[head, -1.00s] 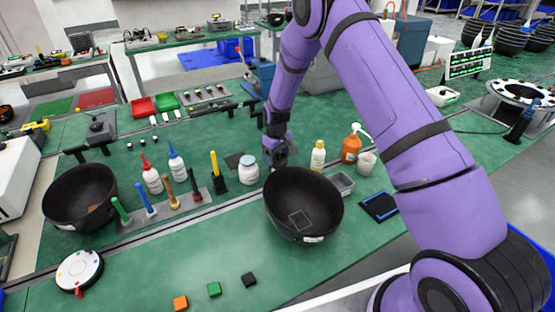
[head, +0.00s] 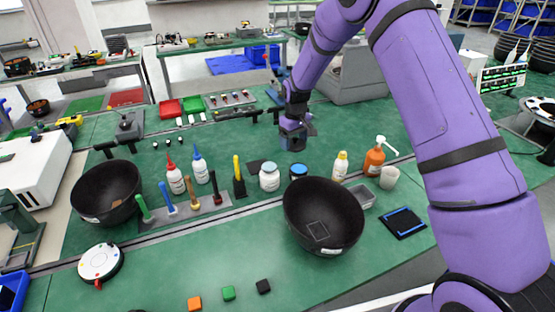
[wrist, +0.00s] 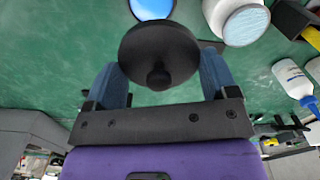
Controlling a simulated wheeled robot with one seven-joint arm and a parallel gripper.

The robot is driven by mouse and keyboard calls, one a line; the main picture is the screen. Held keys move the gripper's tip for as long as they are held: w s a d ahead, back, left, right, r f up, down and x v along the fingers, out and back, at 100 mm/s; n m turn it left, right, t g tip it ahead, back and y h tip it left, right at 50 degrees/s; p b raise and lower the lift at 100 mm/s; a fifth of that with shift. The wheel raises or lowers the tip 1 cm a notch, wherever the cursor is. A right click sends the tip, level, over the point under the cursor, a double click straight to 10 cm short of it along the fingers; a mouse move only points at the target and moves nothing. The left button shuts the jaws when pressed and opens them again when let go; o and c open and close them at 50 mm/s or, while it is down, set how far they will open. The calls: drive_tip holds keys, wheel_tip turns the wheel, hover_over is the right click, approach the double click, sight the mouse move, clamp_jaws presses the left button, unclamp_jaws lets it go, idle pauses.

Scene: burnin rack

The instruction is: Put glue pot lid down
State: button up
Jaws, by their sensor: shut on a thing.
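The glue pot lid (wrist: 150,45) is a round black disc with a small knob, seen in the wrist view. My gripper (wrist: 160,72) is shut on it, with one blue finger on each side. In the head view my gripper (head: 293,143) is raised above the bench, just behind a small pot with a blue top (head: 298,171). That pot also shows at the top edge of the wrist view (wrist: 150,8), apart from the lid. The lid is hard to make out in the head view.
A white jar (head: 269,178) stands left of the blue-topped pot. A large black bowl (head: 323,220) is in front. A yellow-capped bottle (head: 340,166) and an orange pump bottle (head: 374,161) stand to the right. The green bench behind the pot is fairly clear.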

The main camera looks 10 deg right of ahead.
hover_over(258, 165)
wheel_tip(258, 165, down, 3)
wheel_tip(258, 165, down, 10)
drive_tip(key=shift+s+d, duration=0.1)
drive_tip(key=shift+s, duration=0.05)
drive_tip(key=shift+f, duration=0.1)
drive_tip(key=o, duration=0.8)
wheel_tip(258, 165, up, 12)
idle(0.3)
drive_tip(key=shift+r, duration=0.25)
